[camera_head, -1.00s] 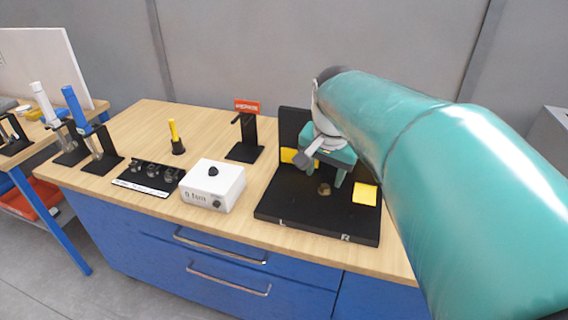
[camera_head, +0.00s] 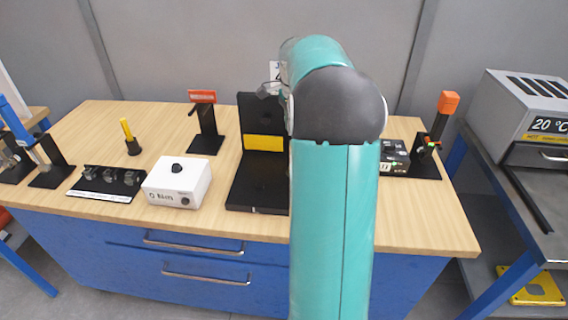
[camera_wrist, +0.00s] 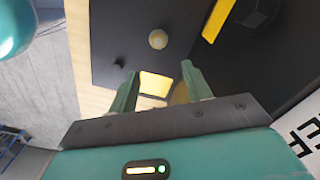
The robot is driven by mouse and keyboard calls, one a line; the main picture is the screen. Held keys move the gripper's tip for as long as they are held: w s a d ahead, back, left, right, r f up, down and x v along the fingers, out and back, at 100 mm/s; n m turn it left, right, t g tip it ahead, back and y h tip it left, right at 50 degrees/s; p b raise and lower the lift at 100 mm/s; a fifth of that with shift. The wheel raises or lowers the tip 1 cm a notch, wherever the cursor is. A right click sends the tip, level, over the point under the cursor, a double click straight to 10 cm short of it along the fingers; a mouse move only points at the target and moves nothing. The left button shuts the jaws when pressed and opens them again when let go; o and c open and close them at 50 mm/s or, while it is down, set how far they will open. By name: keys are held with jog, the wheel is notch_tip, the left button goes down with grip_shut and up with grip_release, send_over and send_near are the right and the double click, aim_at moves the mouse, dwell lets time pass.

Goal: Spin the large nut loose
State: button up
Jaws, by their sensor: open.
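A dark faceted piece (camera_wrist: 258,12), which looks like a large nut, shows at the top right of the wrist view against the black upright panel, partly cut off. A small round brass-coloured piece (camera_wrist: 158,39) sits on the black base plate (camera_wrist: 112,22), beyond my fingertips. My gripper (camera_wrist: 160,69) is open and empty, its two teal fingers apart, with a yellow square (camera_wrist: 155,84) showing between them. The faceted piece is off to the right of the fingers, not between them.
On the workbench (camera_head: 225,222) stand a white box (camera_head: 177,184) with a black knob, a black stand (camera_head: 207,132) and a yellow-handled tool (camera_head: 128,130). An orange-topped stand (camera_head: 447,105) is at the right. A grey machine (camera_head: 515,105) stands further right.

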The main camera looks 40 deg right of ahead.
jog(key=f, duration=1.3)
jog(key=shift+s+d+f, duration=0.15)
jog(key=shift+s+f, duration=0.1)
jog(key=shift+c, duration=0.4)
jog(key=c, duration=0.9)
jog(key=shift+n, duration=0.4)
